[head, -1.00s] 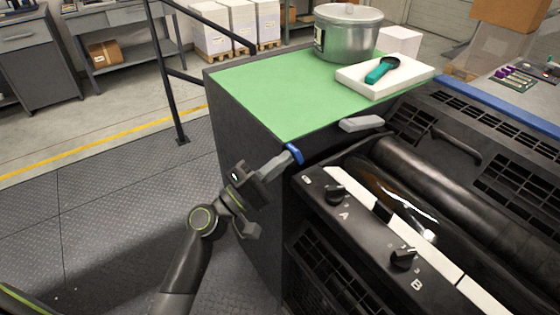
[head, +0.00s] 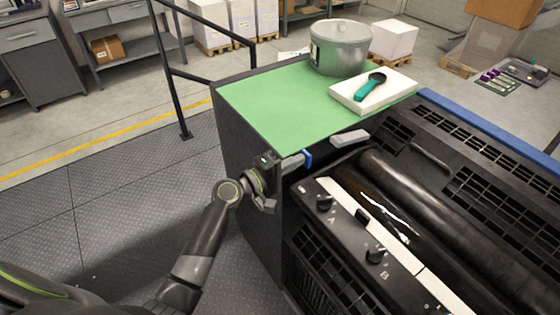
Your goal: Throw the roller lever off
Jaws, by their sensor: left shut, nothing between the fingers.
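In the picture a small gap separates the tips from the bar's left end; contact is not visible. The tips are at the corner between the green-topped cabinet and the roller unit. My right gripper is out of view.
The green top (head: 265,105) carries a metal pot (head: 340,48) and a white block (head: 350,97) with a teal-handled tool (head: 371,87). Black knobs (head: 324,202) sit on the roller unit's front panel. A dark railing (head: 177,80) stands left; the floor beside it is clear.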

